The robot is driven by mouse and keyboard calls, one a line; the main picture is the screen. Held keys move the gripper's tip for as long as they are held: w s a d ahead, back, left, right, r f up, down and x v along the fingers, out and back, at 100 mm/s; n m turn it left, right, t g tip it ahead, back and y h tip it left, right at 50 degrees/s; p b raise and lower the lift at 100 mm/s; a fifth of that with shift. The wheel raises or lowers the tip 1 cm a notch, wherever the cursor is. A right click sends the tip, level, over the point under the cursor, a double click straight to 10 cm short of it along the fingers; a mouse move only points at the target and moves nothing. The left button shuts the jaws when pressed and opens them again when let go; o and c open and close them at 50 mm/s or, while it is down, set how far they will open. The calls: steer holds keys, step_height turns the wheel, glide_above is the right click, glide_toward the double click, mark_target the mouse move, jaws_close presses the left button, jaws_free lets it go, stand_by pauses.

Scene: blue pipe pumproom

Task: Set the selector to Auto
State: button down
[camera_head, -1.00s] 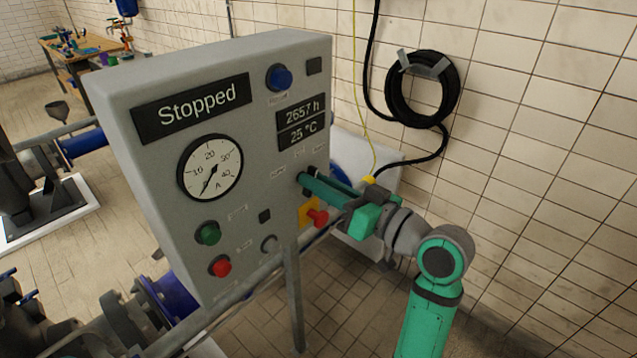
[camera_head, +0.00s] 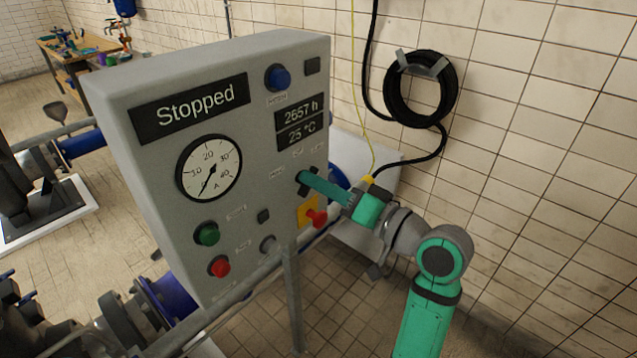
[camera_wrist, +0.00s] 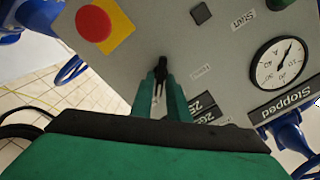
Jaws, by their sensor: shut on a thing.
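The selector (camera_head: 304,182) is a black knob on the right part of the grey control panel (camera_head: 262,215). It also shows in the wrist view (camera_wrist: 161,66), between the tips of the green fingers. My gripper (camera_head: 309,180) is shut on the selector, and its fingers reach in from the right. In the wrist view my gripper (camera_wrist: 160,82) is seen from behind, with the panel upside down. The small labels around the knob are too blurred to read, and the fingers hide part of it. The panel display (camera_head: 189,107) reads "Stopped".
A red emergency button (camera_head: 317,218) on a yellow plate sits just below my fingers. Green (camera_head: 207,233) and red (camera_head: 219,266) buttons are lower left. A blue button (camera_head: 278,77) is at the top. A coiled black hose (camera_head: 388,92) hangs on the tiled wall to the right.

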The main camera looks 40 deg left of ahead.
steer(key=c, duration=1.8)
jaws_free()
steer(key=shift+c, duration=0.2)
steer(key=shift+d, duration=0.15)
steer(key=d, duration=1)
steer(key=shift+s+d, duration=0.25)
steer(key=shift+s, duration=0.2)
